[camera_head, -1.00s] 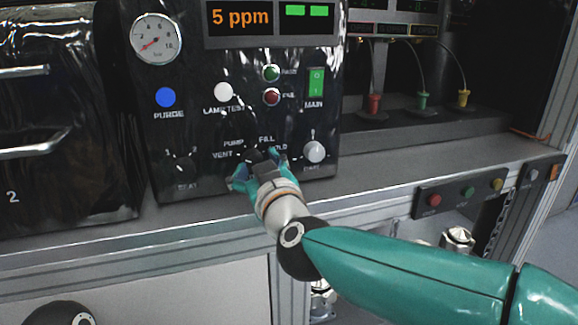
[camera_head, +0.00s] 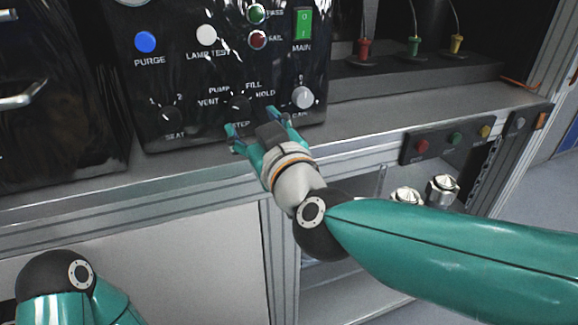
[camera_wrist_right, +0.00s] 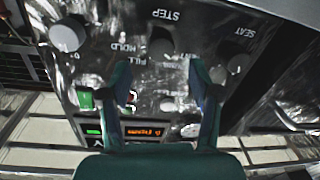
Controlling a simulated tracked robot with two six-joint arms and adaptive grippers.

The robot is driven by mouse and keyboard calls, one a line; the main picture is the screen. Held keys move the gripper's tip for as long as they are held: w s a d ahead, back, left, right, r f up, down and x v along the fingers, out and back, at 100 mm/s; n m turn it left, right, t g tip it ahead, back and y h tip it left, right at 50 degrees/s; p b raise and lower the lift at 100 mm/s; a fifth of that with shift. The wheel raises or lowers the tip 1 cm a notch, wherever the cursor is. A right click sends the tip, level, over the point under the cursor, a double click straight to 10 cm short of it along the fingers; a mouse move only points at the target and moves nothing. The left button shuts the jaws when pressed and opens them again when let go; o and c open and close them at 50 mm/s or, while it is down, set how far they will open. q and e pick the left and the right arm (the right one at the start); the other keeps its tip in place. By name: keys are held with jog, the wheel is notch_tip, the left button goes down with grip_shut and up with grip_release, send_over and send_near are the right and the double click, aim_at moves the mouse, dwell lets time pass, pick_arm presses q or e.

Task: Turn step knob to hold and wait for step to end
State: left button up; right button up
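The black step knob (camera_head: 240,103) is on the dark panel, with the labels PUMP, FILL, VENT and HOLD around it and STEP below. It also shows in the right wrist view (camera_wrist_right: 160,42), upside down. I cannot tell which label its pointer faces. My right gripper (camera_head: 254,124) is open and empty, just in front of and below the knob, apart from it. In the right wrist view its fingers (camera_wrist_right: 160,78) are spread wide with nothing between them. My left arm shows at the bottom left, but its gripper is out of view.
A seat knob (camera_head: 170,115) is left of the step knob and a white-grey knob (camera_head: 303,97) is right. Above are a blue purge button (camera_head: 145,42), a white lamp test button (camera_head: 206,34) and a green main switch (camera_head: 302,24). The ledge (camera_head: 365,125) is clear.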

jog(key=p+v, duration=0.4)
jog(key=v, duration=0.9)
jog(key=shift+s+r, duration=0.3)
dwell(0.5)
jog(key=shift+p, duration=0.3)
jog(key=shift+r, duration=0.1)
notch_tip(320, 180, up, 10)
dwell(0.6)
